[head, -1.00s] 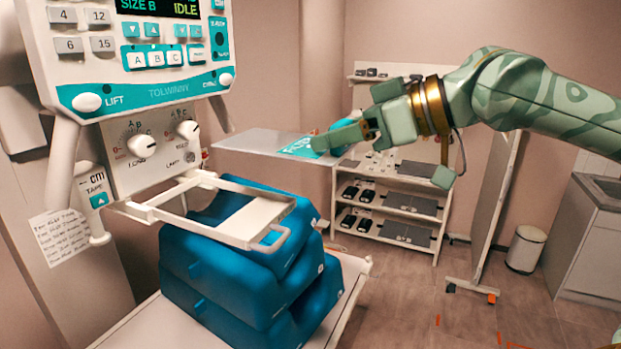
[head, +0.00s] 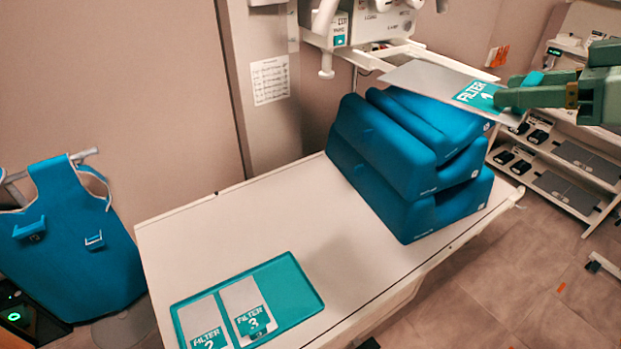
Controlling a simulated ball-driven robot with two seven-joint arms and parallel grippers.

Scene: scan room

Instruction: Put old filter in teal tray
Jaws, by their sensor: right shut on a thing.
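My right gripper (head: 522,92) is shut on a flat grey filter plate (head: 425,76) by its teal end, which reads "FILTER" with a number that looks like 1. The plate is held in the air above the blue cushions, just below the white frame of the machine. The teal tray (head: 297,287) lies on the near left part of the white table. Two filters lie side by side in its left part: filter 2 (head: 201,312) and filter 3 (head: 239,297). The right part of the tray is bare. My left gripper is out of view.
A stack of blue cushions (head: 390,150) stands at the table's far right end, between the held plate and the tray. The white table (head: 240,225) is clear between cushions and tray. A blue apron (head: 75,245) hangs at left. A shelf rack (head: 570,165) stands at right.

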